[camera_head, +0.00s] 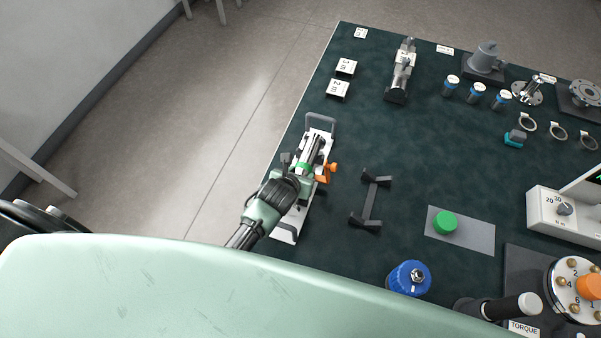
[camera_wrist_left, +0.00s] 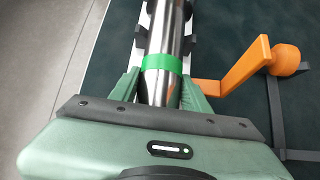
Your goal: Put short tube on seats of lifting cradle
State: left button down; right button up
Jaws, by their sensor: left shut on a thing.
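The short tube (camera_head: 314,146) is silver with a green band. My left gripper (camera_head: 298,177) is shut on it near the band. The tube also shows in the left wrist view (camera_wrist_left: 167,38), running away from the fingers (camera_wrist_left: 161,92). It lies lengthwise over the lifting cradle (camera_head: 287,234), which has a white base, dark seats and an orange crank (camera_head: 327,172). A dark seat (camera_wrist_left: 191,45) shows beside the tube. Whether the tube rests on the seats or hangs just above them I cannot tell. My right gripper is not in view.
An empty black stand (camera_head: 372,200) is right of the cradle. The cloth between is clear.

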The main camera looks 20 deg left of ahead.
pick_arm(q)
jog(key=c, duration=0.7)
grip_release()
jog(key=shift+s+r, duration=0.1)
jog(key=shift+r, duration=0.15)
jog(key=v, duration=1.1)
jog(key=shift+s+r, duration=0.25)
